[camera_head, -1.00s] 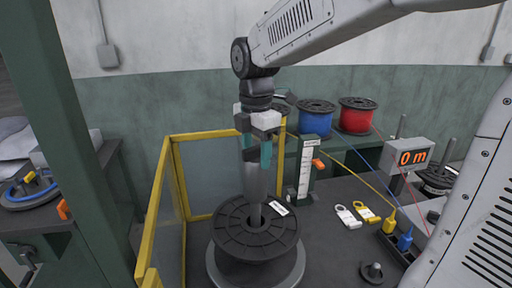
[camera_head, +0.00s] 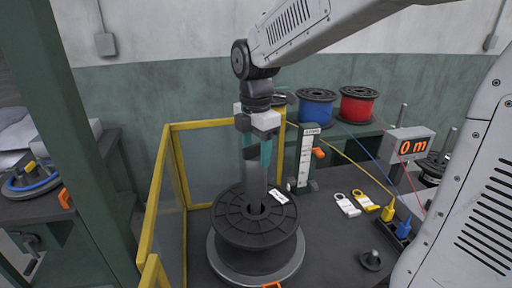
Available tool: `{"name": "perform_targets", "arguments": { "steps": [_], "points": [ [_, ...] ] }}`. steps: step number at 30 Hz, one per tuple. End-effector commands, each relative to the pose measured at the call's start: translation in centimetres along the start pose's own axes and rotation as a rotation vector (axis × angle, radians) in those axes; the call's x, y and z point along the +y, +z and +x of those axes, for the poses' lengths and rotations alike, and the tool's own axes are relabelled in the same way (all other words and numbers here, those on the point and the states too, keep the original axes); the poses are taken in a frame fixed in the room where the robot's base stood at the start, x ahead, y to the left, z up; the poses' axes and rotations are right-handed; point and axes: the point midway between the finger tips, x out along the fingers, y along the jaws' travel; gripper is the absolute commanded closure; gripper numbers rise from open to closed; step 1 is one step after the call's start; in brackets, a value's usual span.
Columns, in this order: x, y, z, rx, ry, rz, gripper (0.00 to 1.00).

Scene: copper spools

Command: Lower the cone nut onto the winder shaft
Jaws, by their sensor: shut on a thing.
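My gripper (camera_head: 257,157) has teal fingers and hangs straight above the spool in the head view. It is shut on a long grey piece, which I take to be the cone nut (camera_head: 256,180). The piece is upright and in line with the winder shaft (camera_head: 256,209), of which only a short bit shows in the hub of the dark spool (camera_head: 230,216). The lower end of the piece is close to the hub. I cannot tell whether it touches it. The spool lies flat on a round grey plate (camera_head: 294,262).
A yellow guard frame (camera_head: 160,195) stands close on the left. A white-scaled green post (camera_head: 305,155) with an orange knob is close on the right. Blue (camera_head: 317,108) and red (camera_head: 358,104) spools stand behind. A small dark knobbed disc (camera_head: 372,259) lies at right.

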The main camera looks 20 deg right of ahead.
Motion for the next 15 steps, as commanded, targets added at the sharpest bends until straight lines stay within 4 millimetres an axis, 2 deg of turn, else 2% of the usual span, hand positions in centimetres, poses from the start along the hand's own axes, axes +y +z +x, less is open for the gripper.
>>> {"name": "perform_targets", "arguments": {
  "steps": [15],
  "points": [
    [0.0,0.0,2.5,0.0,-0.001,0.0,1.0]
  ]
}}
